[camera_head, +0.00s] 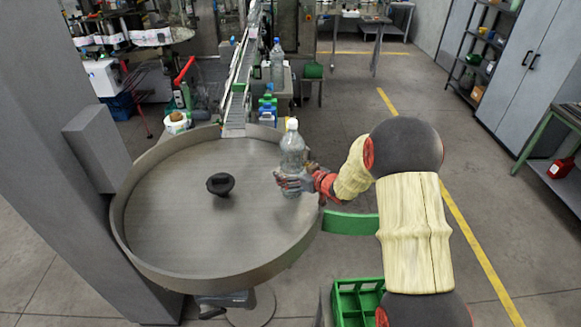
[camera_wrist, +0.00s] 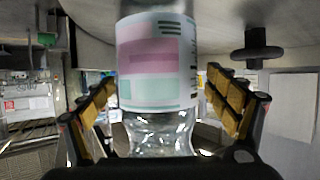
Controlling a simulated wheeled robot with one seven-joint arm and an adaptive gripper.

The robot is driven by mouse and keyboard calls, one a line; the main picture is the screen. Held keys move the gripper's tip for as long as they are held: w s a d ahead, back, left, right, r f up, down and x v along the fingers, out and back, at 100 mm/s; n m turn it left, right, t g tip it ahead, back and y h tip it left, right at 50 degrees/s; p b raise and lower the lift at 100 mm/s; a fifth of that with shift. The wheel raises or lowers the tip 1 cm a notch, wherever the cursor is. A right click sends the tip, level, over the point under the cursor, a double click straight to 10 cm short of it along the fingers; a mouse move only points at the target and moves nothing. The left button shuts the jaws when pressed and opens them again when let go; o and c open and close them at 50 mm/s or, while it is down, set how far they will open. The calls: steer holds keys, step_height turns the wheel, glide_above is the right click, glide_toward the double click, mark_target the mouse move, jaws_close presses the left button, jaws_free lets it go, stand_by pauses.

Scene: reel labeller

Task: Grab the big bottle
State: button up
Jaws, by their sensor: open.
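The big bottle (camera_head: 292,148) is clear with a white cap and stands upright near the right side of the round grey turntable (camera_head: 165,235). My gripper (camera_head: 291,182) is at the bottle's lower half, reaching in from the right over the rim. In the wrist view the bottle's pink and green label (camera_wrist: 155,62) shows upside down between the two yellow-padded fingers of my gripper (camera_wrist: 162,80). The fingers are spread, with visible gaps at the sides of the bottle. The bottle's base is out of the wrist view.
A raised rim surrounds the turntable, and a black knob (camera_head: 220,184) stands near its middle. A green crate (camera_head: 358,300) is below right. The turntable's left part is clear.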

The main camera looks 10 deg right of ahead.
steer(key=c, duration=2.1)
steer(key=shift+w+r, duration=0.15)
steer(key=shift+r, duration=0.1)
steer(key=shift+c, duration=0.4)
steer(key=shift+r, duration=0.1)
